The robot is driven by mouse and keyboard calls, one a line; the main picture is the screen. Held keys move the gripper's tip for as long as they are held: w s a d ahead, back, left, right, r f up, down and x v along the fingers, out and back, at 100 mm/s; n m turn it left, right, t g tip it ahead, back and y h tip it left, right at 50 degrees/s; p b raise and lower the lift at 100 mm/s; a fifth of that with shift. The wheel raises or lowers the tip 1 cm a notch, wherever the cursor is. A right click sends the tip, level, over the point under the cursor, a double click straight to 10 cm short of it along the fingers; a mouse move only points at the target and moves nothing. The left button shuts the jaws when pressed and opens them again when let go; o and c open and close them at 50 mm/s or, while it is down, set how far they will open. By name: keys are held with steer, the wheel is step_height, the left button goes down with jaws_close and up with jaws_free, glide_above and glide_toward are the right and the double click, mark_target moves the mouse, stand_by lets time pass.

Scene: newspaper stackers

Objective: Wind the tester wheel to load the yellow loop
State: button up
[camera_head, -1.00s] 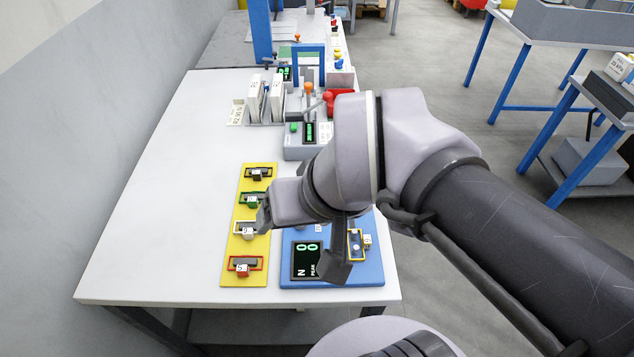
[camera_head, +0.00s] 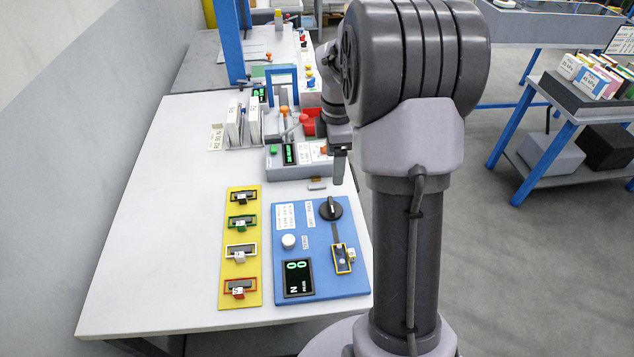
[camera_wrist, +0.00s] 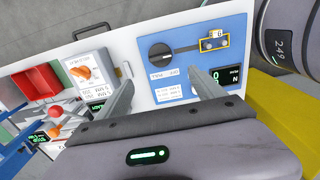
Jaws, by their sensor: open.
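The blue tester board (camera_head: 320,285) lies on the front right of the white table. Its wheel, a dark round knob with a pointer (camera_head: 331,207), is at the board's far right corner. The yellow loop (camera_head: 343,259) lies nearer the front, with a white tag beside it, and a grey bar runs between wheel and loop. The green display reads 00. My gripper (camera_head: 339,168) hangs beyond the wheel, fingers down. In the wrist view my gripper (camera_wrist: 162,78) is open and empty, its fingers framing the near side of the wheel (camera_wrist: 160,56), apart from it. The yellow loop (camera_wrist: 213,43) is upper right.
A yellow strip (camera_head: 241,262) with black, green, white and red loops lies left of the tester. A grey box with an orange knob (camera_head: 295,160) stands behind it, near a red bin (camera_head: 312,122). The table's left side (camera_head: 155,220) is clear.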

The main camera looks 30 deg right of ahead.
mark_target(331, 204)
step_height(331, 204, down, 16)
steer(key=b, duration=0.5)
steer(key=shift+a+r+b, duration=0.1)
steer(key=shift+r+b, duration=0.05)
steer(key=shift+b, duration=0.2)
steer(key=c, duration=1.4)
steer(key=shift+o, duration=0.2)
